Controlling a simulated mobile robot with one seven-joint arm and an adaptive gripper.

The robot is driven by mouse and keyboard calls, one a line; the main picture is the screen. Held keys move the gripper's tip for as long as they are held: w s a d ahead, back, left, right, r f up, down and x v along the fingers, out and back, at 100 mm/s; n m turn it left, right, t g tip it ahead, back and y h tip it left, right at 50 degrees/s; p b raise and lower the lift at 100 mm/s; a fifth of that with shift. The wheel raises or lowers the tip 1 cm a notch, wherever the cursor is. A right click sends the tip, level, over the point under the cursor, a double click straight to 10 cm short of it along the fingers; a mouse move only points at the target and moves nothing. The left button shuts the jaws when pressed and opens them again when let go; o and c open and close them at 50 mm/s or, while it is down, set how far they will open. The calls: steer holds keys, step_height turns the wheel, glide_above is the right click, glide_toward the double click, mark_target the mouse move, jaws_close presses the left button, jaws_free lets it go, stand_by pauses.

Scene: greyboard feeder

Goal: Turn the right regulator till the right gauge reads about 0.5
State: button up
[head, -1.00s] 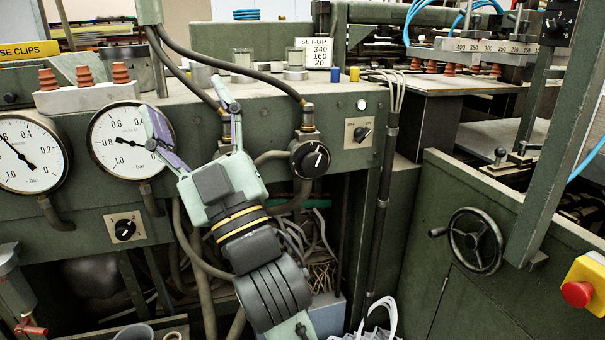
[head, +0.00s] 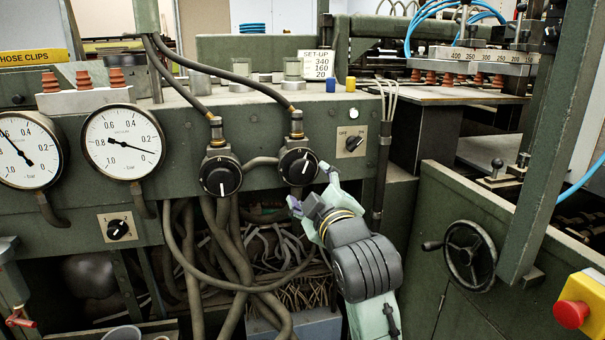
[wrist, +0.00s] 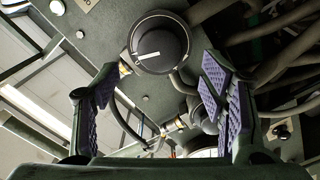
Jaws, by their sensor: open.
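The right regulator (head: 298,166) is a round black knob on the green panel, its white mark pointing up and right. The black knob (wrist: 158,42) ahead in the wrist view appears to be the same one. My gripper (head: 311,187) is open and empty, just below and right of it; in the wrist view the fingertips (wrist: 158,78) are spread either side of the knob's lower edge, seemingly not touching. The right gauge (head: 123,142) is a white dial with its needle between 0 and 0.2, near 0.1. The left regulator (head: 220,175) has its mark vertical.
The left gauge (head: 28,150) reads a little past 0.6. An off/on switch (head: 351,143) sits right of the right regulator, and a dark vertical pipe (head: 382,170) stands close by. Hoses (head: 215,235) hang below. A handwheel (head: 469,253) and red stop button (head: 571,314) are at right.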

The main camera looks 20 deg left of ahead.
mark_target(303, 173)
steer(key=p+x, duration=0.1)
steer(key=x, duration=0.5)
steer(key=shift+w+a, duration=0.25)
steer(key=shift+w, duration=0.05)
steer(key=shift+c, duration=0.5)
steer(key=c, duration=1.1)
steer(key=shift+o, duration=0.2)
